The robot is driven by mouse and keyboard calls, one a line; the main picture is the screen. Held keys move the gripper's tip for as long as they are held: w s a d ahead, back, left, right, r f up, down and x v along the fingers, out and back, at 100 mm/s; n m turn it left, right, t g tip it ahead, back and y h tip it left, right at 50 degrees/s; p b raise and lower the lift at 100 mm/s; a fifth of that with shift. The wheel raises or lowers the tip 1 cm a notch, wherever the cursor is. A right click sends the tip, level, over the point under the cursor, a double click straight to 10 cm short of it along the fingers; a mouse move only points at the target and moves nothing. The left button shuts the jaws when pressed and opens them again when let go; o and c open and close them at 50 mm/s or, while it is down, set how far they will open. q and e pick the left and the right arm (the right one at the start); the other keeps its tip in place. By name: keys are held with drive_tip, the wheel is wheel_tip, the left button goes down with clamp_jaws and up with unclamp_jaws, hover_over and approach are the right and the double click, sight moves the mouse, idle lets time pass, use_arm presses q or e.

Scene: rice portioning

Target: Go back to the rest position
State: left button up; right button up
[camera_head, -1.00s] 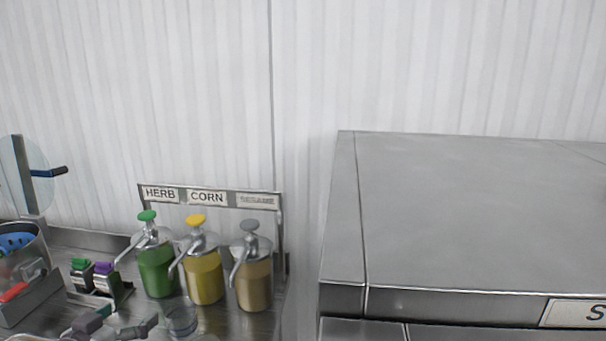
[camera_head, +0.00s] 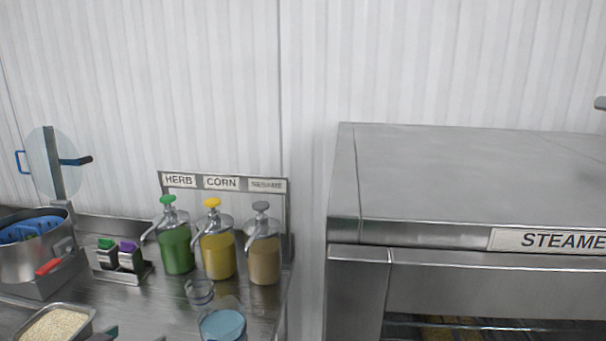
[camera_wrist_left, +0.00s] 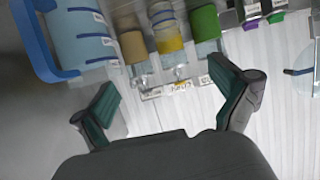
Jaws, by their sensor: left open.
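My left gripper (camera_wrist_left: 168,100) is open and empty in the left wrist view, its two green-padded fingers spread wide. In the head view only small parts of it (camera_head: 106,334) show at the bottom edge. The wrist view appears upside down, with the pump bottles and a blue-handled clear container (camera_wrist_left: 82,38) beyond the fingers, apart from them. My right gripper is not in view.
Green (camera_head: 176,250), yellow (camera_head: 217,256) and tan (camera_head: 264,260) pump bottles stand below HERB, CORN and SESAME labels. A steamer (camera_head: 450,180) stands right. A steel pot (camera_head: 28,262), a grain tray (camera_head: 90,317) and clear containers (camera_head: 200,291) are on the counter.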

use_arm(q)
drive_tip(key=s+d+f+g+y, duration=0.1)
drive_tip(key=s+d+f+g, duration=0.25)
drive_tip(key=s+f, duration=0.4)
drive_tip(key=s+d+f+g, duration=0.3)
drive_tip(key=s+d+f, duration=0.1)
drive_tip(key=s, duration=0.6)
drive_tip(key=s+d+f+g+y, duration=0.1)
drive_tip(key=s+d+f+g, duration=0.3)
drive_tip(key=s, duration=0.5)
wheel_tip(320, 180, down, 33)
drive_tip(key=s+b, duration=0.1)
drive_tip(key=b, duration=0.5)
drive_tip(key=s+a+f+g+b, duration=0.1)
drive_tip(key=s+f+b, duration=0.1)
drive_tip(key=s+f, duration=0.6)
drive_tip(key=s+a+f+b, duration=0.1)
drive_tip(key=s+f+b, duration=0.1)
drive_tip(key=s+f, duration=0.7)
wheel_tip(320, 180, down, 4)
drive_tip(key=shift+a+r+m+g, duration=0.1)
drive_tip(key=shift+a+m+g, duration=0.25)
drive_tip(key=shift+a+m, duration=0.05)
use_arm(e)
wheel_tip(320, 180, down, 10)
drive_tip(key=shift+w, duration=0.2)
